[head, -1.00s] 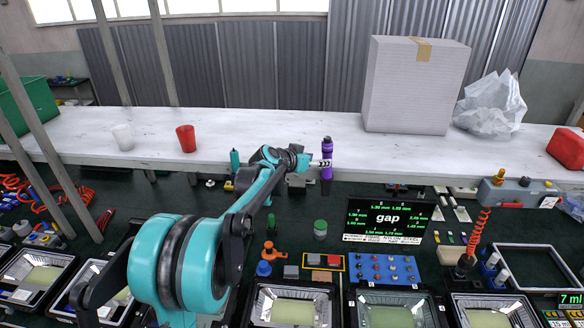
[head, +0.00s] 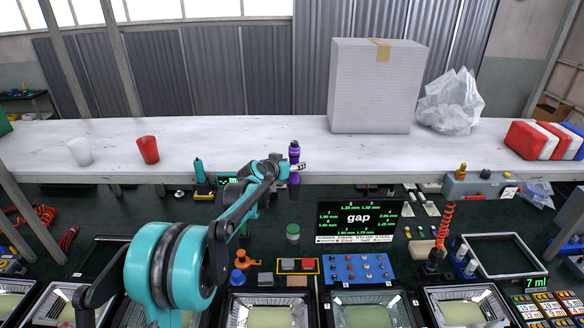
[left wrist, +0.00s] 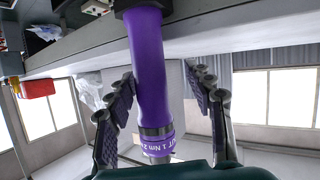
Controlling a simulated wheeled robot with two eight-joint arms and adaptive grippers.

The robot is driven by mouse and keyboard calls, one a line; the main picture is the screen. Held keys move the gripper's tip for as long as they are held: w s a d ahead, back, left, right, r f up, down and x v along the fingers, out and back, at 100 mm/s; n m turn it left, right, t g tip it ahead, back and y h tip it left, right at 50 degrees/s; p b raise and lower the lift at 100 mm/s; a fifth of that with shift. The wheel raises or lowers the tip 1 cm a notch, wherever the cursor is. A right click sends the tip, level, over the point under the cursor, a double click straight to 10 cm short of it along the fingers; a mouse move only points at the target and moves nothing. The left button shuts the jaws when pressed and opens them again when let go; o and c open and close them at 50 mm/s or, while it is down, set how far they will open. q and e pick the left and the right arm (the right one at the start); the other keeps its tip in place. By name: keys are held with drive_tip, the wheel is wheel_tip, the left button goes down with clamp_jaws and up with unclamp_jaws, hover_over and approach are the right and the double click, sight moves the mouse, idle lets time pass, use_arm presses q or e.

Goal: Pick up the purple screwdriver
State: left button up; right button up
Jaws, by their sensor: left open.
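The purple screwdriver (head: 294,149) stands upright in front of the edge of the white shelf in the head view. In the left wrist view its purple body (left wrist: 148,65) runs down from the top between the two fingers, with a lettered band near its lower end in that picture. My left gripper (head: 299,167) is at the screwdriver, and part of the body is hidden behind it in the head view. In the left wrist view the left gripper (left wrist: 160,100) is open, one finger on each side of the screwdriver, with gaps visible. My right gripper is not in view.
A white shelf (head: 240,145) runs behind, holding a red cup (head: 148,150), a white cup (head: 79,151) and a large box (head: 372,88). A teal bottle-like tool (head: 199,172) stands left of the gripper.

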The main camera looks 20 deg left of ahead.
use_arm(q)
drive_tip(key=shift+s, duration=0.2)
clamp_jaws()
